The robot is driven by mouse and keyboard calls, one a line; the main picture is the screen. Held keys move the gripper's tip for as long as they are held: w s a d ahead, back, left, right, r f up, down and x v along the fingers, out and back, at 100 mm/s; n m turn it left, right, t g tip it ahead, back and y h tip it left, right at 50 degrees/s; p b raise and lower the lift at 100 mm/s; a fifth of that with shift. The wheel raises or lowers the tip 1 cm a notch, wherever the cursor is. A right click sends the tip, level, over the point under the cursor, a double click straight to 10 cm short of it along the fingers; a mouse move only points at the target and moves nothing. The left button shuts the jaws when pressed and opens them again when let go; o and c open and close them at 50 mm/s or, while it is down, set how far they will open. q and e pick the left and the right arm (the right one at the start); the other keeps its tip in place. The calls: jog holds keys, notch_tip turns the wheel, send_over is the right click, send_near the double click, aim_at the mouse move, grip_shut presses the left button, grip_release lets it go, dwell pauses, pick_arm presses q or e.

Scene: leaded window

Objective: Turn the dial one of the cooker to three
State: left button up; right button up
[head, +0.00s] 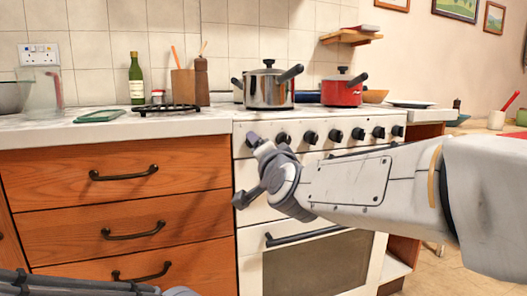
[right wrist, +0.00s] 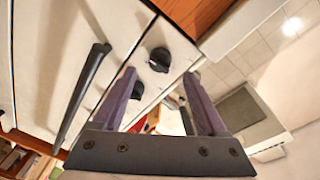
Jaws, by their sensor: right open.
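The white cooker (head: 300,215) has a row of black dials along its front panel. The second dial from the left (head: 282,138) shows clearly; the leftmost is largely hidden by my gripper. My right gripper (head: 248,171) is open and empty in front of the cooker's left end. In the right wrist view, the end dial (right wrist: 159,59), with a pale mark, appears between and just beyond the open fingertips (right wrist: 160,75). I cannot tell whether they touch it. Another dial (right wrist: 138,90) shows behind the left finger. My left arm shows at the bottom left; its gripper is out of view.
A steel pot (head: 269,89) and a red pot (head: 341,91) stand on the cooker. The oven handle (head: 300,235) juts out below; it also shows in the right wrist view (right wrist: 80,95). Wooden drawers (head: 120,175) with black handles adjoin the cooker's left side.

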jog(key=p+v, duration=0.1)
jog(key=v, duration=0.4)
jog(key=shift+s, duration=0.35)
